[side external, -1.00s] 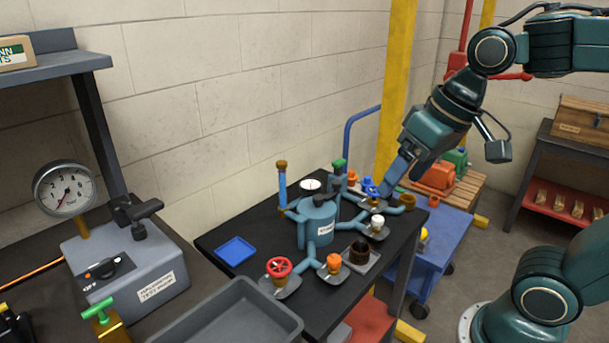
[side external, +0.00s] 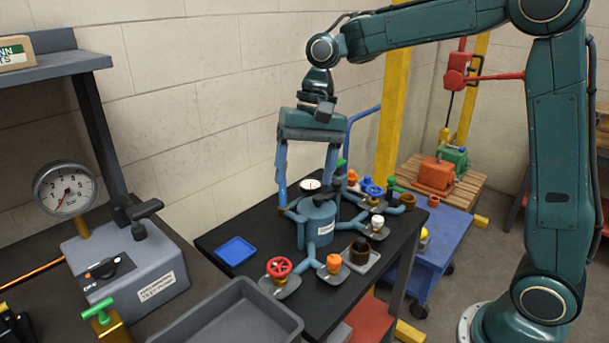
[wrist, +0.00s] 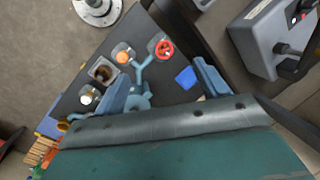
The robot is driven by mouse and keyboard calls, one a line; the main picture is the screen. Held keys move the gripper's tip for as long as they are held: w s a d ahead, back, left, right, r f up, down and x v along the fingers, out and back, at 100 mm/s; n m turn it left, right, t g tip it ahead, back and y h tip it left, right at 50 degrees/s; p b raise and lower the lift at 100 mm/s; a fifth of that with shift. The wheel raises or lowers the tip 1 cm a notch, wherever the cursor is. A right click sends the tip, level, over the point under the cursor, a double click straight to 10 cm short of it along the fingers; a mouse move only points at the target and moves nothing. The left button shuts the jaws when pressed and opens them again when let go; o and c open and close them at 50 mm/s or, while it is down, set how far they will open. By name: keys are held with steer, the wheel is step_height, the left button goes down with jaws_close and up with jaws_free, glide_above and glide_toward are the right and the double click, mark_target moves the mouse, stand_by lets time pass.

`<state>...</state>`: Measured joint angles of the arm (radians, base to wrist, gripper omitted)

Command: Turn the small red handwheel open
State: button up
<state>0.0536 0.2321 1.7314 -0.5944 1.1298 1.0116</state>
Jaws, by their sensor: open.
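The small red handwheel (side external: 279,267) sits on a grey plate at the front end of a branch of the blue manifold (side external: 317,226). It also shows in the wrist view (wrist: 164,49), above the space between the fingers. My gripper (side external: 306,200) is open and empty, pointing down over the back part of the manifold, behind the handwheel and well above it.
An orange knob (side external: 334,262), a white knob (side external: 377,221) and a blue handwheel (side external: 372,190) sit on other branches. A dark cup (side external: 360,250) stands on a grey tray. A blue tray (side external: 236,250) lies left of the manifold. A grey bin (side external: 232,318) stands in front.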

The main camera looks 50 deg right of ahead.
mark_target(279, 265)
steer(key=w+f+m+g, duration=0.3)
steer(key=w+f, duration=0.5)
steer(key=f, duration=0.4)
steer(key=shift+w, duration=0.25)
steer(key=shift+s+f, duration=0.1)
steer(key=shift+f, duration=0.05)
steer(key=shift+x, duration=6.7)
steer(key=shift+s+a, duration=0.1)
steer(key=shift+a, duration=0.05)
steer(key=c, duration=1)
